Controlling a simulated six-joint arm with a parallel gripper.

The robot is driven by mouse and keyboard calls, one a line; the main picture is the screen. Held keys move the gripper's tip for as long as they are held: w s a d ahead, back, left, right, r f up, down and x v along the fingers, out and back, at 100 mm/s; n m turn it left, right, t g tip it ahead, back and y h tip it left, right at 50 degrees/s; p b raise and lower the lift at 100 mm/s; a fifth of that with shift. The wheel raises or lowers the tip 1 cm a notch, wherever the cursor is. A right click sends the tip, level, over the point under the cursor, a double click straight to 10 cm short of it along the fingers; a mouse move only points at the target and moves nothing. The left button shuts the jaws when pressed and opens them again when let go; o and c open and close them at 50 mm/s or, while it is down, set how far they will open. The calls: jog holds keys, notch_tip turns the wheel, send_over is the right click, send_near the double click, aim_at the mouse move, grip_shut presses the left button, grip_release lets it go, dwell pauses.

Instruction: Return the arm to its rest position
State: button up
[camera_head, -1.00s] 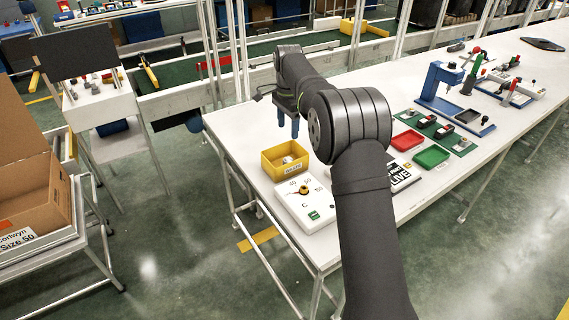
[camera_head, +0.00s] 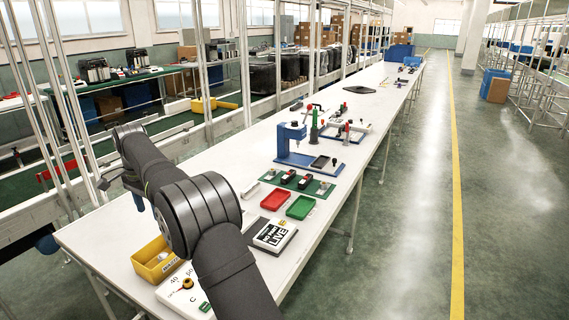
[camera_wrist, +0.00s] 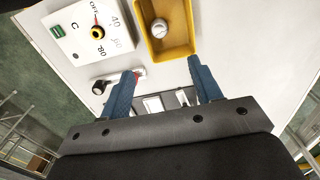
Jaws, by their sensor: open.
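My gripper (camera_head: 138,202) is above the near left end of the white table, just behind the yellow bin. In the wrist view its two blue fingers (camera_wrist: 165,84) stand well apart with nothing between them. The yellow bin (camera_head: 146,272) also shows at the top of the wrist view (camera_wrist: 180,54), with a round pale knob-like piece (camera_wrist: 159,28) inside. My own dark arm crosses the lower left of the head view and hides part of the table.
A white dial box (camera_wrist: 70,34) stands beside the bin. A black-handled item (camera_wrist: 101,87) is near the left finger. Red (camera_head: 274,200) and green (camera_head: 301,207) trays, a black-and-white box (camera_head: 273,235) and a blue press (camera_head: 291,142) stand farther right.

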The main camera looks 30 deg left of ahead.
aim_at(163, 256)
notch_tip(163, 256, down, 15)
jog(key=shift+d+r, duration=0.1)
jog(key=shift+r, duration=0.65)
